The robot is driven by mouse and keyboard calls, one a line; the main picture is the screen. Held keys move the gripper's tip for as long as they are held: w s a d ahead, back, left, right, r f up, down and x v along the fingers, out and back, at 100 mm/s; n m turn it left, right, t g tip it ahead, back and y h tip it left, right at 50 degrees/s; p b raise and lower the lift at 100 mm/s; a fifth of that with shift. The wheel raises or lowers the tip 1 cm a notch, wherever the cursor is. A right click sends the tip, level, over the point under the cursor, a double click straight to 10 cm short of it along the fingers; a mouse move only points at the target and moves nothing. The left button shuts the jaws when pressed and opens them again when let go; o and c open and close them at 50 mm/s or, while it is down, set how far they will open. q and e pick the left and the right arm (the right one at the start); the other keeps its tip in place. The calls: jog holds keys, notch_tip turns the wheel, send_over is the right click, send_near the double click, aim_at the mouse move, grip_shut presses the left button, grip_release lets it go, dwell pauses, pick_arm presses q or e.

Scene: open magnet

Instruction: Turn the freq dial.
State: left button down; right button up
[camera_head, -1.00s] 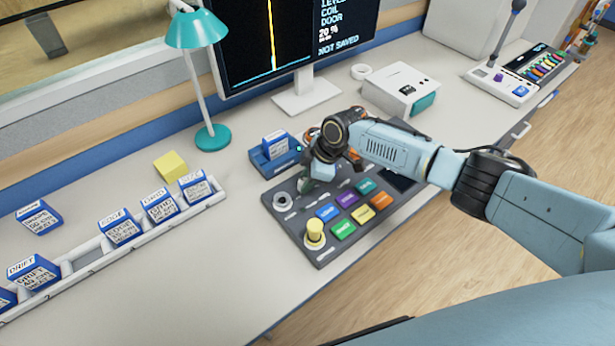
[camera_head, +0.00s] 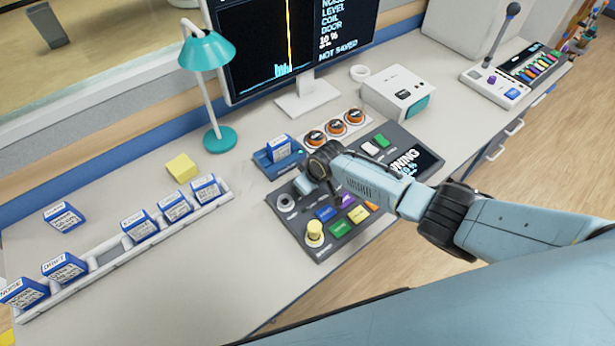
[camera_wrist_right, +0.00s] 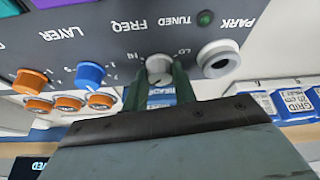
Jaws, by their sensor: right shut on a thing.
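The freq dial (camera_wrist_right: 158,68) is a small pale grey knob beside the FREQ label on the dark console (camera_head: 321,246). In the right wrist view, the two dark fingers of my right gripper (camera_wrist_right: 160,82) are closed around it. In the head view my right gripper (camera_head: 306,189) is low over the console's upper left part, and it hides the dial. The monitor (camera_head: 262,50) shows a yellow vertical line, small blue bars near its bottom, and text with "10 %" and "NOT SAVED". My left gripper is not in view.
A pale park ring (camera_wrist_right: 218,58) is close beside the dial; a blue knob (camera_wrist_right: 90,74) is on its other side. A yellow knob (camera_head: 315,232) and coloured buttons share the console. A blue dock (camera_head: 272,163) and three orange knobs (camera_head: 335,128) are behind. A teal lamp (camera_head: 221,138) stands left.

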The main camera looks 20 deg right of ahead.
jog(key=shift+a+r+m+h+p, duration=0.1)
jog(key=shift+m+h+p, duration=0.2)
jog(key=shift+m+p, duration=0.45)
jog(key=shift+m, duration=0.25)
jog(key=o, duration=1)
